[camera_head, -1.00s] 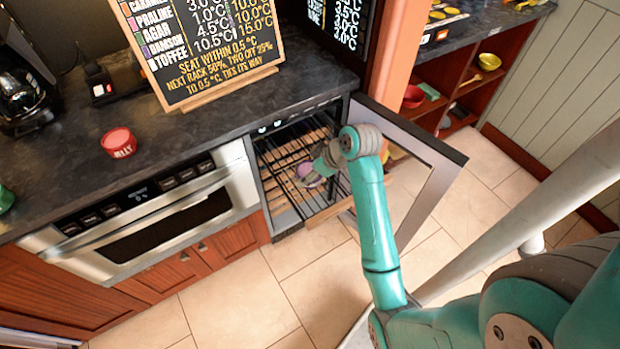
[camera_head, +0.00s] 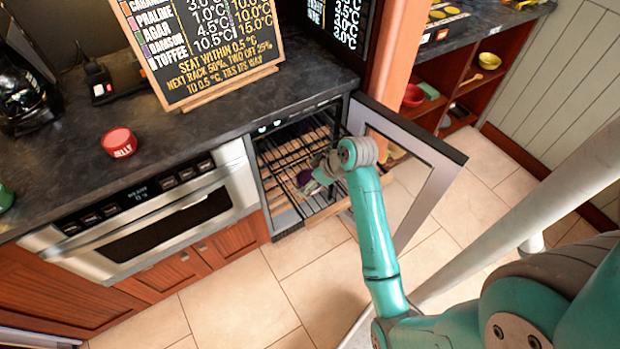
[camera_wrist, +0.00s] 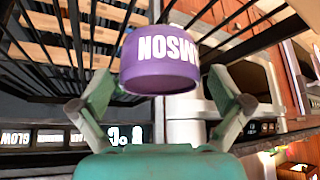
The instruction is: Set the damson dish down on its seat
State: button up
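The damson dish (camera_wrist: 160,62) is a purple round dish with white lettering that shows upside down in the wrist view. My gripper (camera_wrist: 160,88) has one finger on each side of the dish, close against its sides, and appears shut on it. In the head view my gripper (camera_head: 318,172) is at the front right part of the open rack compartment (camera_head: 285,160), over its wire and wooden racks. The dish is a small purple patch (camera_head: 306,181) there, partly hidden by the gripper. I cannot tell whether the dish touches a rack.
The glass door (camera_head: 425,185) stands open to the right of the compartment, close to my arm. An oven (camera_head: 150,225) is on the left. A red jelly dish (camera_head: 119,142) and a chalkboard (camera_head: 215,45) stand on the dark counter. Dark rack bars (camera_wrist: 75,40) lie close around the dish.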

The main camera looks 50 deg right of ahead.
aim_at(313, 216)
jog(key=shift+r, duration=0.1)
jog(key=v, duration=1.2)
jog(key=a+f, duration=0.2)
jog(key=a, duration=0.1)
jog(key=s+a+f+m+t, duration=0.1)
jog(key=a+f, duration=0.2)
jog(key=a+f+m+h, duration=0.1)
jog(key=a+f, duration=0.2)
jog(key=shift+s+t, duration=0.25)
jog(key=shift+t, duration=0.15)
jog(key=s+a+f+m+t+h, duration=0.1)
jog(key=s+a+f+m+t, duration=0.15)
jog(key=s+a, duration=0.45)
jog(key=s+a+r+n+t, duration=0.1)
jog(key=s+a+r+t, duration=0.1)
jog(key=s+r, duration=0.3)
jog(key=s+a+r+n+t, duration=0.1)
jog(key=s+a+r, duration=0.4)
jog(key=s, duration=0.7)
jog(key=shift+s+r+t+y, duration=0.25)
jog(key=shift+r+t+y, duration=0.05)
jog(key=shift+r+t, duration=0.25)
